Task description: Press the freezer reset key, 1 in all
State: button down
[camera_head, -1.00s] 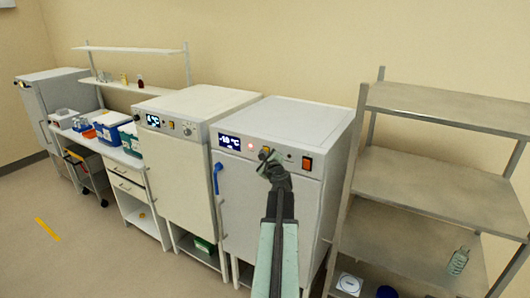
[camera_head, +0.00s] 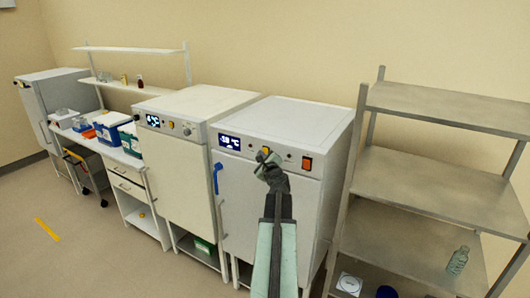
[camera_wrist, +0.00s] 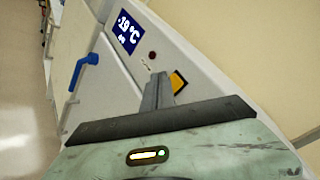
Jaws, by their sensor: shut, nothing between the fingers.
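The freezer (camera_head: 260,203) is the white cabinet with a blue handle (camera_head: 217,178) and a blue display (camera_head: 229,142); in the wrist view the display (camera_wrist: 127,31) reads about -19 °C. The yellow key (camera_head: 266,150) is on its front panel. In the wrist view the yellow key (camera_wrist: 178,82) shows just right of my fingertips, partly hidden by them. A small lamp (camera_wrist: 152,55) beside the display is dark red, unlit. My gripper (camera_head: 264,160) is shut and empty, close to the panel by the key. I cannot tell whether it touches.
An orange switch (camera_head: 307,163) sits right of the key. A second cabinet (camera_head: 178,190) with its own display stands left. A metal shelf rack (camera_head: 440,190) stands close on the right.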

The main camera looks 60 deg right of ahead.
jog(key=a, duration=0.5)
dwell(0.4)
dwell(0.6)
